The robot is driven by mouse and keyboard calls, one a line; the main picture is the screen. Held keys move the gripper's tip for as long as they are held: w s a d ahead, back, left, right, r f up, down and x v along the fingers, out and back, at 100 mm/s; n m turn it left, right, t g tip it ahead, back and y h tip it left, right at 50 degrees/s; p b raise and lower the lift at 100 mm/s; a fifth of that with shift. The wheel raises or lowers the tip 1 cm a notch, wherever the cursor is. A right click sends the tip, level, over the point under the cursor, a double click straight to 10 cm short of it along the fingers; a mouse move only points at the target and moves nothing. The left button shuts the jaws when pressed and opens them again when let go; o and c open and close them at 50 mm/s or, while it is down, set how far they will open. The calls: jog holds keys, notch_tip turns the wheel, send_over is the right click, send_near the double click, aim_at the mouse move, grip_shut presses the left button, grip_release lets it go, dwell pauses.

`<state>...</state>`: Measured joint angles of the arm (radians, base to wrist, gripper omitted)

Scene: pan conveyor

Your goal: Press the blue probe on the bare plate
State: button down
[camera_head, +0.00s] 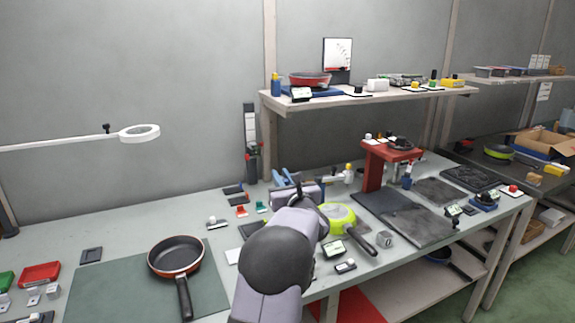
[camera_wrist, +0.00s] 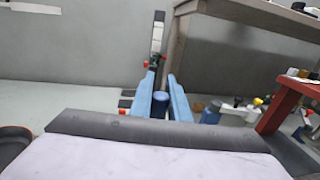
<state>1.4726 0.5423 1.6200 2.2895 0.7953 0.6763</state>
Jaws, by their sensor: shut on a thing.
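My gripper (camera_wrist: 161,93) points toward the back wall, with its two blue fingers on either side of a short dark-blue cylinder, the blue probe (camera_wrist: 160,103). The probe's lower part is hidden by the gripper body. In the head view my gripper (camera_head: 286,179) is above the bench, left of the green pan, and the probe cannot be made out. A small gauge with a lit screen (camera_head: 333,249) lies right of my arm. A small pale piece with a dark part (camera_head: 345,266) lies in front of it. I cannot tell which piece is the bare plate.
A black frying pan (camera_head: 175,252) lies on a green mat (camera_head: 105,285) at left. A lime-green pan (camera_head: 340,215) is close right of my arm. A red stand (camera_head: 374,170) and a shelf post (camera_head: 267,150) rise behind. Dark slabs (camera_head: 423,226) cover the right bench.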

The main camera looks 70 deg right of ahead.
jog(key=w+a+f+n+t+y+p, duration=0.2)
jog(key=w+a+f+n+t+y, duration=0.3)
jog(key=w+f, duration=0.55)
jog(key=w+a+r+n+t+y, duration=0.1)
jog(key=w+a+r+n+y, duration=0.1)
jog(key=a+y, duration=0.4)
jog(key=shift+w+a+r+n+t, duration=0.2)
jog(key=shift+a+r+n+t, duration=0.2)
jog(key=shift+a+r+n, duration=0.35)
jog(key=shift+f, duration=0.1)
jog(key=shift+d+f+b, duration=0.1)
jog(key=shift+f+b, duration=1.7)
jog(key=shift+f, duration=1.1)
jog(key=shift+f+b, duration=0.4)
jog(key=shift+f, duration=0.25)
jog(key=shift+r, duration=0.1)
